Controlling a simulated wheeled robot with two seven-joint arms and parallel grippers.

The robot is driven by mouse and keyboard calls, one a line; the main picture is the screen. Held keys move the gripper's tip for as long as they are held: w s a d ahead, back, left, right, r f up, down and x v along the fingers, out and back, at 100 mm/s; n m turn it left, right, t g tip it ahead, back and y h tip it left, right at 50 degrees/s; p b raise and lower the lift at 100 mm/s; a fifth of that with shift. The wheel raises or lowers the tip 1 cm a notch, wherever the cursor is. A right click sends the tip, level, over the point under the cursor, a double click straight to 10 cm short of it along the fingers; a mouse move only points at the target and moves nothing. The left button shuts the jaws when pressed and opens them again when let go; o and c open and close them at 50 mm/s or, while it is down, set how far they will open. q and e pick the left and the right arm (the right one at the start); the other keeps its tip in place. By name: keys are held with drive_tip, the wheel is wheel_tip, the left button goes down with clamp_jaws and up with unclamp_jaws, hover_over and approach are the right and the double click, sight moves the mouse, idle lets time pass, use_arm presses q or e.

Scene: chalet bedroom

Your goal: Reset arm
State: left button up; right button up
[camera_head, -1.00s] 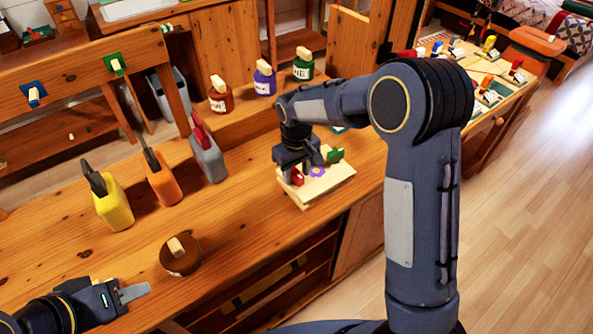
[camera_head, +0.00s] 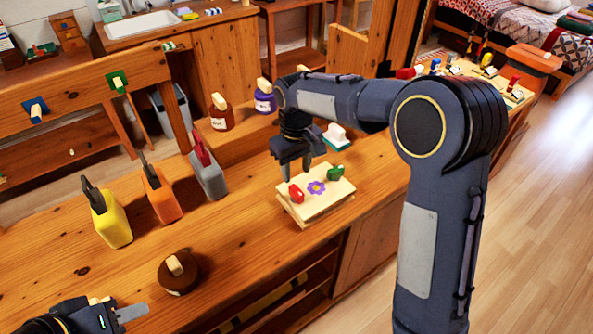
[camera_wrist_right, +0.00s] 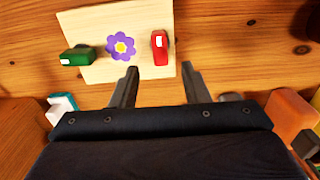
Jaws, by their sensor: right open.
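My right gripper (camera_head: 294,168) hangs above the workbench, just behind a light wooden board (camera_head: 318,205). The board carries a red piece (camera_head: 296,193), a purple flower (camera_head: 317,187) and a green piece (camera_head: 336,173). In the right wrist view the right gripper (camera_wrist_right: 160,80) has its fingers apart with nothing between them. The board (camera_wrist_right: 92,20), flower (camera_wrist_right: 121,45), red piece (camera_wrist_right: 159,48) and green piece (camera_wrist_right: 77,56) lie beyond the fingertips there. My left gripper (camera_head: 132,313) is at the lower left, low over the bench. Only part of it shows, and its jaw opening is unclear.
Yellow (camera_head: 112,222), orange (camera_head: 163,198) and grey (camera_head: 209,176) containers stand along the bench. A round brown lidded pot (camera_head: 178,275) sits near the left gripper. Red-brown (camera_head: 221,116) and purple (camera_head: 265,101) jars stand on the raised shelf. A white-and-teal object (camera_head: 337,137) is behind the board.

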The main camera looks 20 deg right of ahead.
drive_tip(key=s+d+r+m+t+y, duration=0.2)
drive_tip(key=s+d+r, duration=0.2)
drive_tip(key=s, duration=0.6)
drive_tip(key=s+d+r+m+t+y, duration=0.2)
drive_tip(key=s+d+r, duration=0.1)
drive_tip(key=s, duration=0.7)
drive_tip(key=s+f+m+t, duration=0.1)
drive_tip(key=s+f, duration=0.1)
drive_tip(key=s, duration=0.6)
drive_tip(key=shift+a+f+m+t, duration=0.3)
drive_tip(key=shift+a+f, duration=0.1)
drive_tip(key=shift+a, duration=0.05)
drive_tip(key=shift+w+r, duration=0.1)
